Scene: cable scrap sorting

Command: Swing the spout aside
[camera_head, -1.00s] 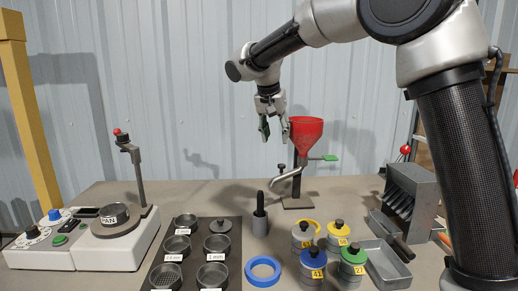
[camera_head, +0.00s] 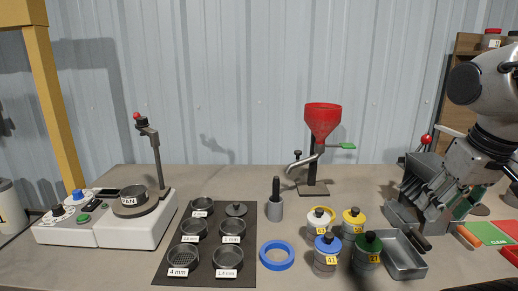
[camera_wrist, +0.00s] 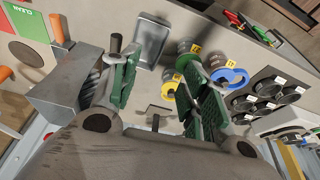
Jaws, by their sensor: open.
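The red funnel (camera_head: 322,119) stands upright on its dark stand (camera_head: 312,189) at the back, right of centre, in the head view. Its bent metal spout (camera_head: 301,162) points left and forward below the cone. A green lever (camera_head: 347,146) sticks out right. The spout cannot be made out there.
Several lidded jars (camera_head: 326,250) and a metal tray (camera_head: 405,258) stand front right.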

